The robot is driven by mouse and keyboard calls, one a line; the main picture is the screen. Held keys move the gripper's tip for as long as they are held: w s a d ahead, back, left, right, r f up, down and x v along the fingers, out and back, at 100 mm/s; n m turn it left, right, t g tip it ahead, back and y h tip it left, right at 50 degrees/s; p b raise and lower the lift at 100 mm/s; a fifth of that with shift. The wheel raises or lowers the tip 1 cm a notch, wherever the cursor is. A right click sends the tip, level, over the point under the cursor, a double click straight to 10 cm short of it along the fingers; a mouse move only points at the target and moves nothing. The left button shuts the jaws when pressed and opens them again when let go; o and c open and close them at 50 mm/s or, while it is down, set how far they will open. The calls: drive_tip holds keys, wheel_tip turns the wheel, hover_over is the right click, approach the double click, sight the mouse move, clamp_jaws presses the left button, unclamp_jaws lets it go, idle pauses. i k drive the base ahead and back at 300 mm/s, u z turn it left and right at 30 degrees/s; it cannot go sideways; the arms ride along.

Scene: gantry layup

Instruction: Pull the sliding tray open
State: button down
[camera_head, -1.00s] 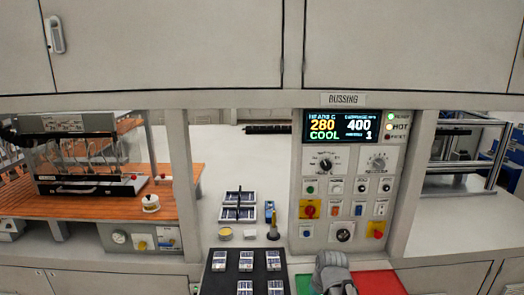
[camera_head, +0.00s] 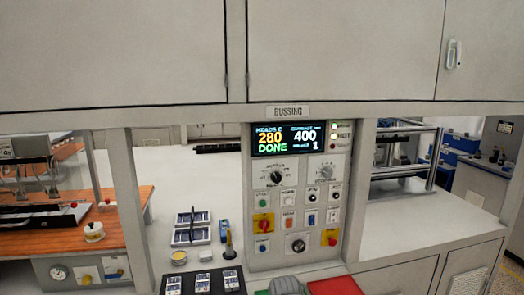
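I cannot make out for sure which thing is the sliding tray. A black tray (camera_head: 244,292) with several dark blue cells on it is cut off by the bottom edge of the head view, left of the control panel's foot. No handle shows on the part in view. My gripper is not in the head view, so its hold and its distance from any tray cannot be seen.
A control panel (camera_head: 255,180) with a lit display reading 280, 400 and DONE stands in the middle. A grey glove-like thing (camera_head: 287,286) lies beside a red area (camera_head: 336,286). Left is an orange bench (camera_head: 40,240); the right worktop (camera_head: 420,220) is largely clear.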

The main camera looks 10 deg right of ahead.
sight(67, 216)
drive_tip(key=u, duration=1.5)
drive_tip(key=k, duration=0.6)
drive_tip(key=u, duration=0.15)
drive_tip(key=i, duration=0.65)
drive_tip(key=u, duration=0.6)
drive_tip(key=i, duration=0.9)
drive_tip(key=z, duration=0.05)
